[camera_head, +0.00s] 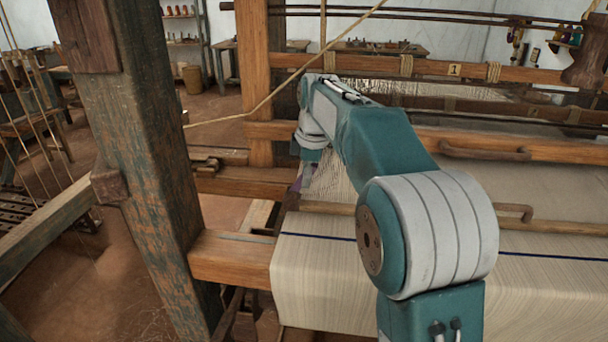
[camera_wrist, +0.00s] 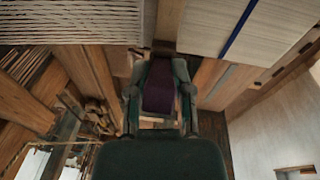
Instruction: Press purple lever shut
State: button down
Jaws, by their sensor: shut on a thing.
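The purple lever (camera_wrist: 159,92) is in the middle of the wrist view, between the two dark green fingers of my gripper (camera_wrist: 162,66). The fingers lie along both its sides and my gripper is shut on it. In the head view only a small purple sliver of it (camera_head: 296,187) shows at the left edge of the loom, beside the warp threads. My arm hides most of that spot, and the gripper itself cannot be made out there. How far the lever is tilted cannot be told.
The cream cloth with a blue stripe (camera_head: 325,300) lies right of the lever, over the loom's front. A thick worn wooden post (camera_head: 140,150) stands at the left. Wooden beams (camera_head: 235,258) cross near the lever. A taut cord (camera_head: 270,98) runs diagonally above. Open floor lies behind.

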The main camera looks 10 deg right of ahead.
aim_at(317, 204)
jog(key=y, duration=0.1)
jog(key=d+f+t+y, duration=0.1)
jog(key=y, duration=0.2)
jog(key=shift+s+d+f+t, duration=0.3)
jog(key=shift+s+f, duration=0.05)
jog(key=shift+f, duration=0.05)
jog(key=shift+s+d+f+t+y, duration=0.1)
jog(key=shift+f+t+y, duration=0.25)
jog(key=shift+y, duration=0.3)
jog(key=shift+d+f+t+y, duration=0.15)
jog(key=shift+f+t+y, duration=0.15)
jog(key=shift+y, duration=0.4)
jog(key=shift+s+d+f+t+y, duration=0.1)
jog(key=shift+f+t+y, duration=0.25)
jog(key=shift+y, duration=0.3)
jog(key=c, duration=0.5)
grip_release()
jog(key=shift+w, duration=0.1)
jog(key=shift+r, duration=0.1)
jog(key=shift+d+r, duration=0.15)
jog(key=shift+d, duration=0.1)
jog(key=v, duration=1.1)
jog(key=shift+d, duration=0.15)
